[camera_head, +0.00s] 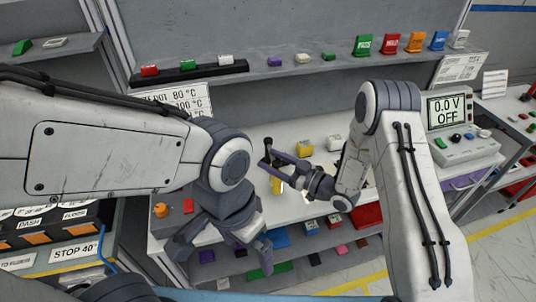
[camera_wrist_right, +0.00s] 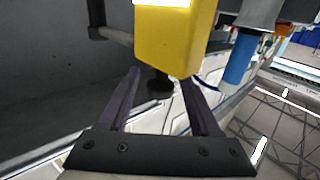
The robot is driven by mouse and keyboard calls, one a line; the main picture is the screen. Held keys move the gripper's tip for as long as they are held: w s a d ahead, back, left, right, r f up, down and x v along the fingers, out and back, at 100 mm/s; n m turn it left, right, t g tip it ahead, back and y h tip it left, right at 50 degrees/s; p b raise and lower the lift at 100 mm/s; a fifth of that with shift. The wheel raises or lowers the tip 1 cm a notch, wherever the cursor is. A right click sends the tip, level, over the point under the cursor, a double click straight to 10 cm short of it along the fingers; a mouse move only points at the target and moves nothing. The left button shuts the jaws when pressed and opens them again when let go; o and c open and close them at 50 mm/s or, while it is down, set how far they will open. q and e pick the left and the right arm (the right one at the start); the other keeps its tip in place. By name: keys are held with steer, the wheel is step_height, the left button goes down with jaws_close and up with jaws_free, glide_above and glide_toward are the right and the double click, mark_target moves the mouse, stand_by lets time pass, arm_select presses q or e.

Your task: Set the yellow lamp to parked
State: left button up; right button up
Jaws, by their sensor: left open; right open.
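The yellow lamp (camera_head: 276,187) shows in the head view as a small yellow piece beside my right gripper, with a bright glow next to it. In the right wrist view the yellow lamp (camera_wrist_right: 175,42) is a large yellow body with a white lit strip at the top edge. My right gripper (camera_head: 268,160) is open. In the right wrist view its two fingers (camera_wrist_right: 160,78) point toward the lamp's lower end, with a dark round part between or behind them; I cannot tell whether they touch. My left gripper (camera_head: 222,255) is open and empty, low in front of the bench.
A yellow block (camera_head: 305,148) and a white block (camera_head: 335,143) stand on the white bench. A meter reading 0.0 V OFF (camera_head: 448,108) is at the right. A blue cylinder (camera_wrist_right: 238,62) is right of the lamp. A shelf (camera_head: 300,68) holds several coloured blocks.

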steer(key=shift+x, duration=0.85)
jaws_close()
stand_by(0.8)
